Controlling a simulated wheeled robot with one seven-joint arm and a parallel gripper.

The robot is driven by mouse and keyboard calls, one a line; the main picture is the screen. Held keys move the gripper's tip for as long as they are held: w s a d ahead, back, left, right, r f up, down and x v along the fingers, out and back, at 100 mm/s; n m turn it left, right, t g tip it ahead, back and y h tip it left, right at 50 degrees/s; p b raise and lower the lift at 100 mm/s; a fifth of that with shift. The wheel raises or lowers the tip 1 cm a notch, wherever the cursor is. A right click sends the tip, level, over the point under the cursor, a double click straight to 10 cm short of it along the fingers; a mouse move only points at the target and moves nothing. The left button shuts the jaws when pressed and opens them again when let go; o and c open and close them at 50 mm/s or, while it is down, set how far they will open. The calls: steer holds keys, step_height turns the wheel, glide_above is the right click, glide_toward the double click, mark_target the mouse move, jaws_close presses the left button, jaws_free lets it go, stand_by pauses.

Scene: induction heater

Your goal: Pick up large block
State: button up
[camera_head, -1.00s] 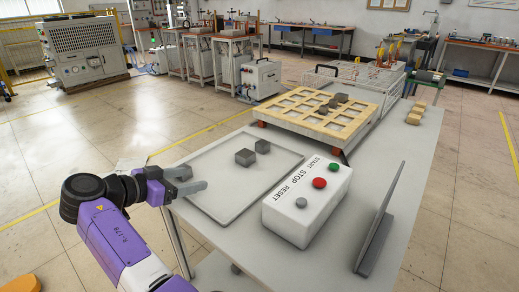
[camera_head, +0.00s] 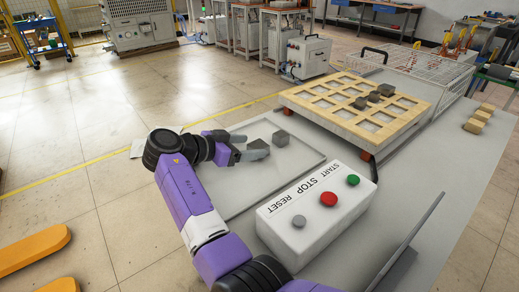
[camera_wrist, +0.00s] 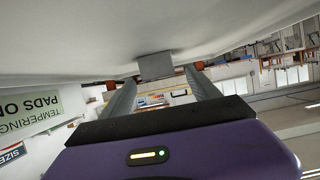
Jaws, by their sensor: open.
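Two dark grey blocks lie on the shallow grey tray (camera_head: 228,211) on the table. The nearer block (camera_head: 258,144) is at the fingertips of my gripper (camera_head: 254,148); the other block (camera_head: 281,138) sits just beyond it, to the right. I cannot tell their sizes apart for sure. My gripper is open and low over the tray's left part. In the wrist view a grey block (camera_wrist: 155,66) shows between the tips of the spread fingers (camera_wrist: 165,76), against the pale surface above. I cannot tell whether a finger touches it.
A white button box (camera_head: 318,212) stands right of the tray. A wooden grid frame (camera_head: 300,103) with several dark blocks is behind it. A thin upright panel (camera_head: 412,240) is at the right front. Tan blocks (camera_head: 477,121) lie at the far right edge. The tray's front is clear.

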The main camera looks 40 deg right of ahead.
mark_target(256, 146)
steer(key=shift+x, duration=1.7)
steer(key=shift+f, duration=0.1)
jaws_close()
